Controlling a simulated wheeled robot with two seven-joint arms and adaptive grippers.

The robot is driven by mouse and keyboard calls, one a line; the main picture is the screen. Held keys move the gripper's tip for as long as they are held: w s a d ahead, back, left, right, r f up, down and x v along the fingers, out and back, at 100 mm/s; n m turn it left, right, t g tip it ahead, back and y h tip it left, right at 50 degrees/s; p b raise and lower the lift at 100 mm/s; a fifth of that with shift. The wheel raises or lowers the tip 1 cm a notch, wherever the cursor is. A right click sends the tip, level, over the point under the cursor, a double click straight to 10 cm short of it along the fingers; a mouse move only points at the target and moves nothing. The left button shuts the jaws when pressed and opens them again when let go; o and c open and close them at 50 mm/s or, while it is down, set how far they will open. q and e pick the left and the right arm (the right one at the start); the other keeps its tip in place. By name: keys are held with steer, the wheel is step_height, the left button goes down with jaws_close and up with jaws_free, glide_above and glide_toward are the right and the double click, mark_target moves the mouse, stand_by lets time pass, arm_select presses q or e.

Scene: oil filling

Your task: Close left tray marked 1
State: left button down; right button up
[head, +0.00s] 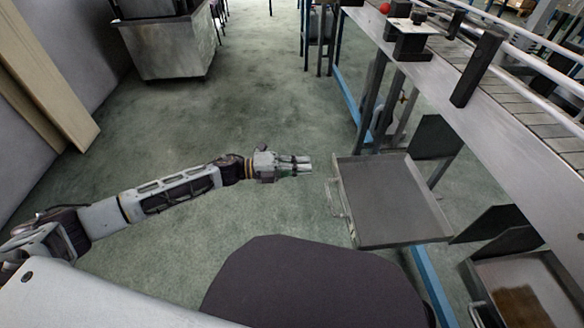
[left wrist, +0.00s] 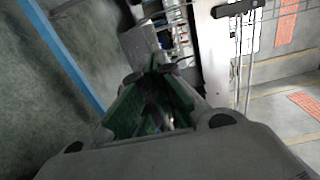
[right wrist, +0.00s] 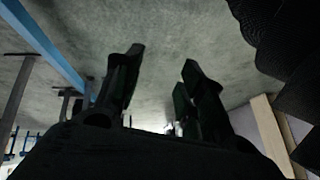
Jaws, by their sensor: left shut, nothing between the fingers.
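A grey, shallow metal tray (head: 395,210) juts out to the left from under the conveyor bench in the head view. It looks empty, and a handle (head: 336,198) sits on its left edge. I cannot see a number on it. My left gripper (head: 308,165) is shut and empty, just left of the tray's far left corner, apart from the handle. Its fingers (left wrist: 155,68) meet in the left wrist view. My right gripper (right wrist: 160,62) is open and empty in the right wrist view; the head view does not show it.
A second tray (head: 550,273) with a brown patch inside is at the lower right. The conveyor bench (head: 490,125) runs along the right, with a blue floor-level rail (head: 347,100) below. A grey bin (head: 168,48) stands at the back left. Floor left of the tray is clear.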

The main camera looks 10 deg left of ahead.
mark_target(336, 163)
arm_select(q)
steer(key=b+x, duration=0.1)
steer(key=x, duration=0.3)
steer(key=shift+w+d, duration=0.1)
steer(key=shift+d, duration=0.2)
steer(key=shift+w+d, duration=0.1)
steer(key=shift+d, duration=0.3)
steer(key=shift+w+d+b, duration=0.25)
steer(key=shift+d+b, duration=0.2)
steer(key=shift+d, duration=0.35)
arm_select(e)
steer(key=f, duration=0.3)
steer(key=shift+s+a+f+t, duration=0.1)
steer(key=shift+a+f+t, duration=0.15)
steer(key=shift+f+t, duration=0.1)
steer(key=shift+r, duration=0.1)
